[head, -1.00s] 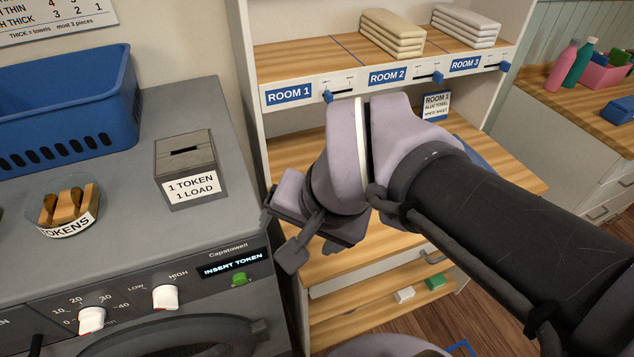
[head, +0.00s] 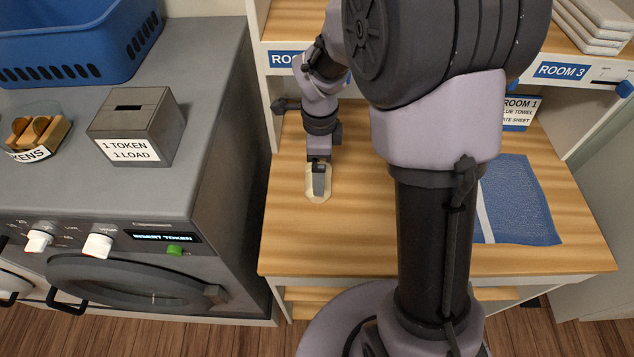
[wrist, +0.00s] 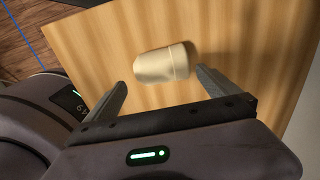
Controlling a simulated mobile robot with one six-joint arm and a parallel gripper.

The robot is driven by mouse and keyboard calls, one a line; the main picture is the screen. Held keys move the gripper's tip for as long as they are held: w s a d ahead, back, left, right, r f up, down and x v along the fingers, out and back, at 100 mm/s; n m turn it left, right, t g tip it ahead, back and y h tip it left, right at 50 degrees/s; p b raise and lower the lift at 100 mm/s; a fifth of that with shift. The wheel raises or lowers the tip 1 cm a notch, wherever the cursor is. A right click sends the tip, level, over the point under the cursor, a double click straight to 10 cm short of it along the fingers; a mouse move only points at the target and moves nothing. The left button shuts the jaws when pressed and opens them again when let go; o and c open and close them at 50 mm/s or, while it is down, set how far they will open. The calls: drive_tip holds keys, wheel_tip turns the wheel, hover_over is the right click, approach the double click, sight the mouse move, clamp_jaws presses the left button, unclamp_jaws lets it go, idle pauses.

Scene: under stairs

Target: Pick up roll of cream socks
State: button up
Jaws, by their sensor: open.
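The roll of cream socks (head: 313,194) lies on the wooden worktop (head: 345,225), left of my arm in the head view. It also shows in the wrist view as a short cream cylinder (wrist: 162,64) lying on its side. My gripper (head: 319,180) points down over it and hides part of it. In the wrist view my gripper (wrist: 160,88) has its two fingers wide apart, with the roll beyond and between the fingertips. The fingers do not visibly touch it.
A blue towel (head: 522,205) lies on the worktop at right. The grey washer (head: 215,130) stands close on the left, with a token box (head: 135,127) and a blue basket (head: 75,45) on top. Shelves rise behind.

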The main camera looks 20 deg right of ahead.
drive_tip(key=f+b, duration=0.1)
drive_tip(key=f, duration=0.1)
drive_tip(key=f+b, duration=0.1)
drive_tip(key=f, duration=0.2)
drive_tip(key=shift+w+f+b, duration=0.2)
drive_tip(key=shift+f+b, duration=0.15)
drive_tip(key=shift+r, duration=0.15)
drive_tip(key=shift+c, duration=0.9)
drive_tip(key=c, duration=0.9)
drive_tip(key=shift+r+p, duration=0.4)
drive_tip(key=shift+r, duration=0.15)
wheel_tip(320, 180, up, 3)
drive_tip(key=shift+f+p, duration=0.2)
drive_tip(key=shift+p, duration=0.55)
drive_tip(key=s+a, duration=0.3)
drive_tip(key=s, duration=0.1)
drive_tip(key=s+a+r+p, duration=0.1)
drive_tip(key=s+a, duration=0.1)
drive_tip(key=s, duration=0.3)
drive_tip(key=s+a, duration=0.3)
drive_tip(key=s, duration=0.1)
drive_tip(key=shift+s+a+r+p, duration=0.15)
drive_tip(key=shift+s+a+p, duration=0.15)
drive_tip(key=shift+s, duration=0.05)
drive_tip(key=o, duration=0.8)
drive_tip(key=c, duration=1.5)
drive_tip(key=shift+w, duration=0.1)
drive_tip(key=shift+c, duration=0.2)
